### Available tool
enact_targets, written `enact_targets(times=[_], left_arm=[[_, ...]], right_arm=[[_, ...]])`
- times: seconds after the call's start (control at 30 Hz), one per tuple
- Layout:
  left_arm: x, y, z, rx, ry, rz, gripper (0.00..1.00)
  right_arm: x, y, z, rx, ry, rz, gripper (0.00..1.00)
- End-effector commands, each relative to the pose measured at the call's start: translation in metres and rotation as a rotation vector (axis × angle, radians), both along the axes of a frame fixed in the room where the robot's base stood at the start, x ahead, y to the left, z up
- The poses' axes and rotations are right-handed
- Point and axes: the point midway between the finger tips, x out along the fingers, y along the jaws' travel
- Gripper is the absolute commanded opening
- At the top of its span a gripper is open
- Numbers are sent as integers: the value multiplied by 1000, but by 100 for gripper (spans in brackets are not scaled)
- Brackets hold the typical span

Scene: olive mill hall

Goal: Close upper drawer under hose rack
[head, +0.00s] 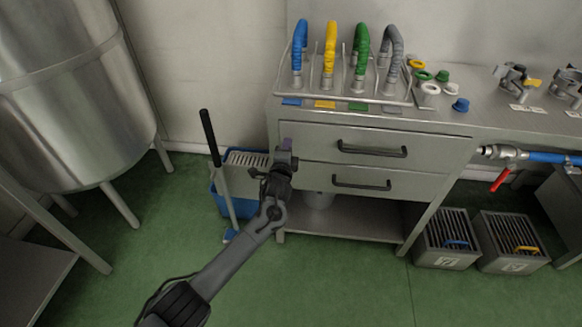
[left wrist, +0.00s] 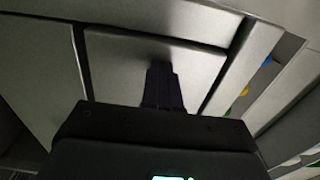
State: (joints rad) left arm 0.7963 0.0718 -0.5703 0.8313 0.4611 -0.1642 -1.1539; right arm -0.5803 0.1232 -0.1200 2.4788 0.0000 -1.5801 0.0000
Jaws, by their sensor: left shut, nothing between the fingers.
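The upper drawer (head: 310,142) is a grey metal front with a dark bar handle (head: 372,149), just below the worktop under the hose rack (head: 350,102). It looks nearly flush with the cabinet, but I cannot tell whether a small gap is left. My left gripper (head: 286,153) is shut and empty, in front of the drawer's left end, left of the handle. In the left wrist view the fingers (left wrist: 162,88) point at a flat grey panel (left wrist: 120,55) and overlap it; contact is unclear. My right gripper is not in view.
The lower drawer (head: 400,184) is below, with its own handle. A blue bucket (head: 218,200) with a mop stands left of the cabinet. Two grated bins (head: 446,262) stand on the floor at right. A steel tank (head: 75,90) is at left. The green floor in front is clear.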

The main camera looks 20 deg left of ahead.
Motion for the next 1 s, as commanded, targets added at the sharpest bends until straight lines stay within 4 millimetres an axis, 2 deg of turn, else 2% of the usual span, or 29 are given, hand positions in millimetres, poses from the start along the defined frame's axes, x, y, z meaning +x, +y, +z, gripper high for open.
enact_targets(times=[0.03,0.1,0.3,0.77,1.0], left_arm=[[6,2,-4,0,-1,2,0],[11,2,-3,1,0,2,0],[18,3,-1,1,1,1,0],[17,4,-3,2,8,2,0],[1,2,0,2,6,1,0]], right_arm=[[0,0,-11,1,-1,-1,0],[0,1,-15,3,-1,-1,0],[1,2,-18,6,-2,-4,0],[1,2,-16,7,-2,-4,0],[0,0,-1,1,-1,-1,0]])
